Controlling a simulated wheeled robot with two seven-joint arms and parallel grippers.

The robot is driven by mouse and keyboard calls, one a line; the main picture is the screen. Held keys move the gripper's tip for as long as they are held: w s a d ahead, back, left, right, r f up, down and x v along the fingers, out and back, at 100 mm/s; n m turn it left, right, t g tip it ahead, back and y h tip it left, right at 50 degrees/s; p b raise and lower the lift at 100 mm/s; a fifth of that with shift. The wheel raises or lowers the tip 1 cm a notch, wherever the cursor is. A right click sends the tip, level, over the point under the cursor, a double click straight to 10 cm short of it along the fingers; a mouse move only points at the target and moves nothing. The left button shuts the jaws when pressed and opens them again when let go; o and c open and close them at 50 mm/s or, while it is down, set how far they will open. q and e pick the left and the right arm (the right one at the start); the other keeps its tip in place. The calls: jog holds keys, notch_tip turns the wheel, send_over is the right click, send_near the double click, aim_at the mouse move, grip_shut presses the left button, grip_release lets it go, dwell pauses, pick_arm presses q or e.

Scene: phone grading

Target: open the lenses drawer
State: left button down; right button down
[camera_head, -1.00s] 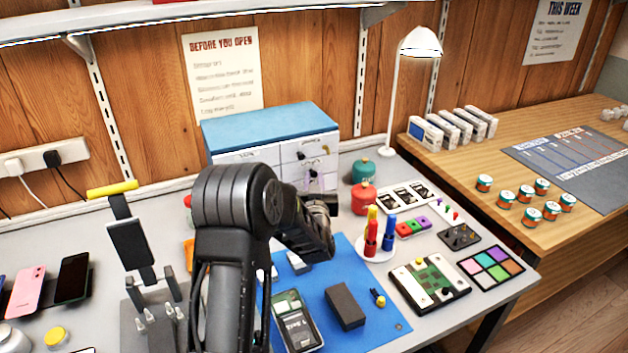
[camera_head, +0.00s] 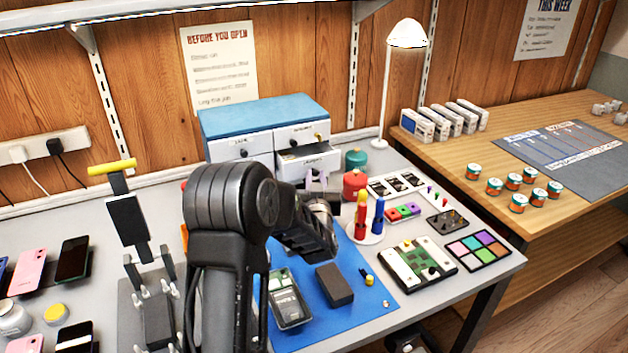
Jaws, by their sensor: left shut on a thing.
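A small cabinet (camera_head: 262,112) with a blue top and white drawer fronts stands at the back of the grey table. Its lower right drawer (camera_head: 308,158) is pulled partway out, and the open top of it shows. The label on that front is too small to read surely. My left gripper (camera_head: 318,187) is at that drawer's front, shut on its handle, which the fingers mostly hide. The upper left and upper right drawers are closed. My left arm covers the lower left part of the cabinet. My right gripper is not in view.
A red canister (camera_head: 354,184) and a green one (camera_head: 356,159) stand just right of the drawer. Red and blue screwdrivers stand on a white round holder (camera_head: 366,235). A blue mat (camera_head: 372,296) holds an opened phone and a dark block (camera_head: 334,284).

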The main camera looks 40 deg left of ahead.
pick_arm(q)
jog(key=shift+s+d, duration=0.4)
jog(key=shift+d, duration=0.35)
jog(key=c, duration=1.3)
grip_release()
jog(key=v, duration=0.7)
jog(key=shift+s+d+b, duration=0.25)
jog(key=shift+b, duration=0.1)
